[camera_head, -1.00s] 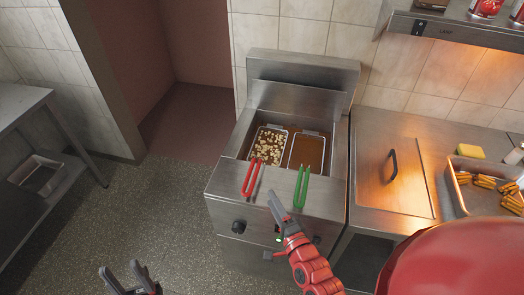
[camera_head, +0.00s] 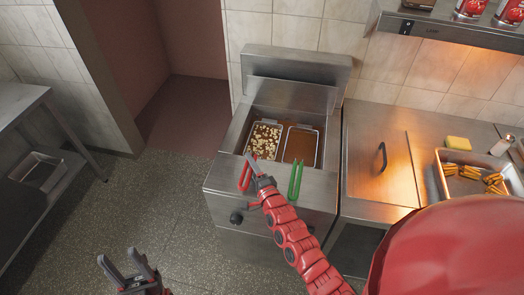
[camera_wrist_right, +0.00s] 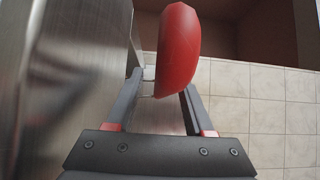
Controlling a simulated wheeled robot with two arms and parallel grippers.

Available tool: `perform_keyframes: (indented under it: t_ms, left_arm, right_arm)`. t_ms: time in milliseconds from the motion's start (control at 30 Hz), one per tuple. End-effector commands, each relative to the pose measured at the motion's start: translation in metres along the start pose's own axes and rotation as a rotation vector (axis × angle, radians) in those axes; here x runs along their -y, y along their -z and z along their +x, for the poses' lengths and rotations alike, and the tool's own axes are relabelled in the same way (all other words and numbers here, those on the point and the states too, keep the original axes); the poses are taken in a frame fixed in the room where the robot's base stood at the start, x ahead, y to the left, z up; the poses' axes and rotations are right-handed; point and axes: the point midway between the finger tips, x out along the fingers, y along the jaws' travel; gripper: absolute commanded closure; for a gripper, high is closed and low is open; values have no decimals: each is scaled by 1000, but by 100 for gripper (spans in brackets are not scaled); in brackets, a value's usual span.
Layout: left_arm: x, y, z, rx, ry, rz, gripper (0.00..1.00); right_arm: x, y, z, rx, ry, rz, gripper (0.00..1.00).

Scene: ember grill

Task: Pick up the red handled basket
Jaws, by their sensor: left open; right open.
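The red handled basket (camera_head: 263,142) sits in the fryer's left bay with pale pieces in it. Its red handle (camera_head: 244,177) sticks out over the fryer's front edge. My right gripper (camera_head: 253,163) is open at this handle. In the right wrist view the red handle (camera_wrist_right: 180,45) reaches between the two spread fingers, with no clear grip on it. My left gripper (camera_head: 128,268) is open and empty, low over the floor at the left. The arm and gripper partly hide the handle in the head view.
A second basket (camera_head: 301,147) with a green handle (camera_head: 295,180) sits close on the right. The steel fryer (camera_head: 290,94) has a raised back. A counter with a lid (camera_head: 377,166) and a tray of fries (camera_head: 440,180) stands to the right. Open floor lies left.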

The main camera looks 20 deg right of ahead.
Motion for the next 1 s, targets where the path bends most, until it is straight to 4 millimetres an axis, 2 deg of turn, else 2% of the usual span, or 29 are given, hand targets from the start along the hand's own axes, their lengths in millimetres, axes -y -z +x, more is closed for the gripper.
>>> perform_keyframes:
  t_ms: [200,467,500,700,800,1000]
  left_arm:
    - [0,1,5,0,0,0,50]
    - [0,1,5,0,0,0,50]
    - [0,1,5,0,0,0,50]
    - [0,1,5,0,0,0,50]
    - [0,1,5,0,0,0,50]
    - [0,1,5,0,0,0,50]
  right_arm:
    - [0,0,21,-1,0,1,48]
    - [0,0,24,-1,2,1,48]
    - [0,0,24,-1,2,1,49]
    - [0,0,24,-1,1,1,85]
    - [0,0,24,-1,1,1,100]
    - [0,0,23,-1,1,1,100]
